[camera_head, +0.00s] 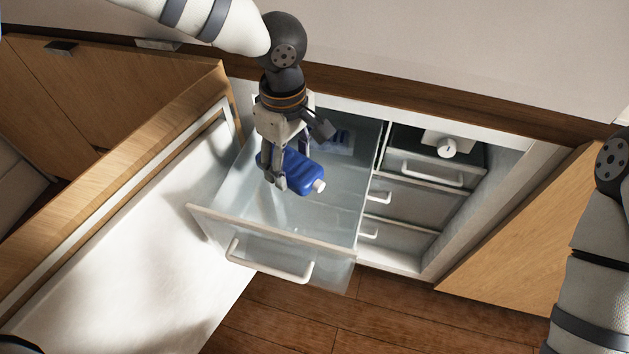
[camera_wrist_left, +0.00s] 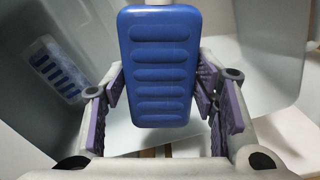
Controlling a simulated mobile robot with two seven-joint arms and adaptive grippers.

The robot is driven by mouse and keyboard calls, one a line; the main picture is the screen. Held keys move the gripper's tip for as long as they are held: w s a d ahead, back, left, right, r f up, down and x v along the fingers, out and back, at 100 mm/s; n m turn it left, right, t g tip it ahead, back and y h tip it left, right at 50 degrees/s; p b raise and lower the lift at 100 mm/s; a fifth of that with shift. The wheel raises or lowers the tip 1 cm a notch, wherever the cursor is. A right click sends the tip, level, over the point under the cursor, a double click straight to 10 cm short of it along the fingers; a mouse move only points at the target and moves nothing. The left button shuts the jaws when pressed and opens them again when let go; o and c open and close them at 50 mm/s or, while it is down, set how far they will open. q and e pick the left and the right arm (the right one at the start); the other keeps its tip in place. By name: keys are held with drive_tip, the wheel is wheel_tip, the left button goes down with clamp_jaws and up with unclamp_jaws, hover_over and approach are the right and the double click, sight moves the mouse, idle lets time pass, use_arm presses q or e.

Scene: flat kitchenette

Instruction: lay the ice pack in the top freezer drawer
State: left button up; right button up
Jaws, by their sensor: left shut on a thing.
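A blue ice pack (camera_head: 303,178) with ridges and a white cap is held by my left gripper (camera_head: 283,180). The gripper is shut on it, with the pack tilted and its cap toward the right. In the left wrist view the ice pack (camera_wrist_left: 158,66) sits between the two purple-padded fingers. The top freezer drawer (camera_head: 235,222) is pulled out, with clear walls and a white handle (camera_head: 268,264). The gripper and pack are over this open drawer; their exact height above its floor is hard to tell. My right gripper is not in view; only part of the right arm shows.
A blue-and-white item lies at the back of the drawer (camera_head: 336,140) and shows in the left wrist view (camera_wrist_left: 58,70). Closed drawers with handles (camera_head: 400,203) stand to the right, below a dial (camera_head: 447,148). The open freezer door (camera_head: 150,235) is at left, a wooden door (camera_head: 530,240) at right.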

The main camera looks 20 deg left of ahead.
sight(301, 155)
use_arm(q)
drive_tip(key=w+f+n, duration=0.1)
drive_tip(key=f, duration=0.3)
drive_tip(key=w+d+f+n, duration=0.1)
drive_tip(key=f+n, duration=0.1)
drive_tip(key=f, duration=0.2)
drive_tip(key=w+f+n, duration=0.1)
drive_tip(key=f, duration=0.4)
drive_tip(key=shift+d+b, duration=0.15)
drive_tip(key=shift+b, duration=0.25)
drive_tip(key=shift+s+f, duration=0.1)
drive_tip(key=shift+f, duration=0.1)
drive_tip(key=o, duration=1.5)
drive_tip(key=shift+o, duration=0.2)
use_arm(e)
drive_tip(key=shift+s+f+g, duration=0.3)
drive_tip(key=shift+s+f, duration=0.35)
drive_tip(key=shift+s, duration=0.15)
use_arm(q)
drive_tip(key=shift+r, duration=0.45)
wheel_tip(301, 155, up, 12)
drive_tip(key=shift+f+p, duration=0.2)
drive_tip(key=shift+p, duration=0.25)
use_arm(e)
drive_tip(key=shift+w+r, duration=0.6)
